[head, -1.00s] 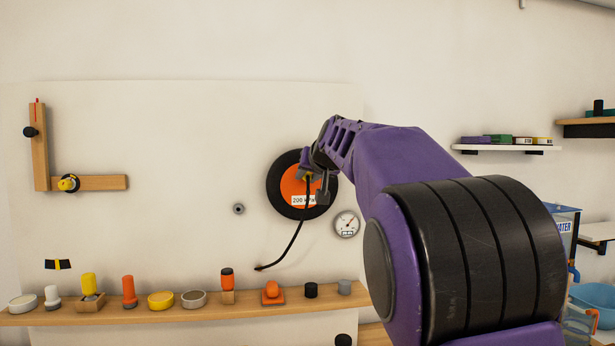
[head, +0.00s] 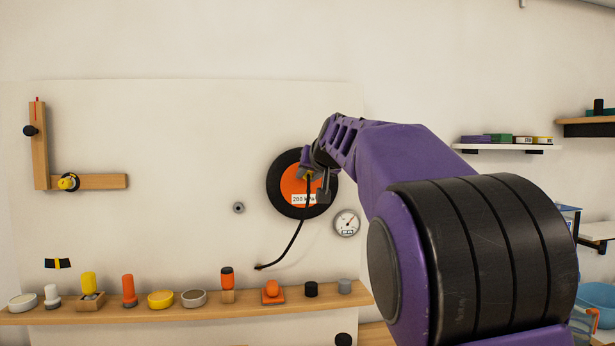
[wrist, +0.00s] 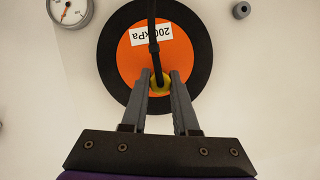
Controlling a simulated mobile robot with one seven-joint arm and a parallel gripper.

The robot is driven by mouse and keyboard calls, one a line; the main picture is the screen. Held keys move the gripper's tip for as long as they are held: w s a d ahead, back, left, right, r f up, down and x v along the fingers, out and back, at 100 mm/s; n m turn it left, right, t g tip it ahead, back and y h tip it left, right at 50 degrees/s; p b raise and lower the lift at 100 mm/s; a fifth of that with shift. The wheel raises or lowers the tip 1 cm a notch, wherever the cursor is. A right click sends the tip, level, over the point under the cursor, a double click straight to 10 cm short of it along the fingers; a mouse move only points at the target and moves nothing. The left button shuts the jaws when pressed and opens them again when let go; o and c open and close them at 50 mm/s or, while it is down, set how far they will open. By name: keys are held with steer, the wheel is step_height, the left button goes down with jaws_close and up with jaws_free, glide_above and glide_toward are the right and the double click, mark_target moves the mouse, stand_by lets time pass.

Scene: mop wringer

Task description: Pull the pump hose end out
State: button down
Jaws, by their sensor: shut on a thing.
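The pump hose (head: 296,243) is a thin black tube. Its yellow end (wrist: 160,84) is between the finger tips of my gripper (wrist: 163,78), which is shut on it. In the head view my gripper (head: 311,174) is in front of the wheel, a black tyre (head: 275,186) with an orange disc (head: 291,187) marked 200 kPa. The hose hangs down from the gripper to the wall panel above the shelf. In the wrist view, turned over, the hose runs upward across the label. Whether the hose end still touches the wheel cannot be told.
A round gauge (head: 346,222) is right below the wheel, and a small grey socket (head: 239,208) is to its left. A wooden shelf (head: 215,308) with several knobs and caps runs below. The panel between wheel and wooden L-bracket (head: 100,183) is mostly bare.

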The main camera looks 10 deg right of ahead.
steer(key=shift+s+b, duration=1.1)
steer(key=shift+s, duration=0.95)
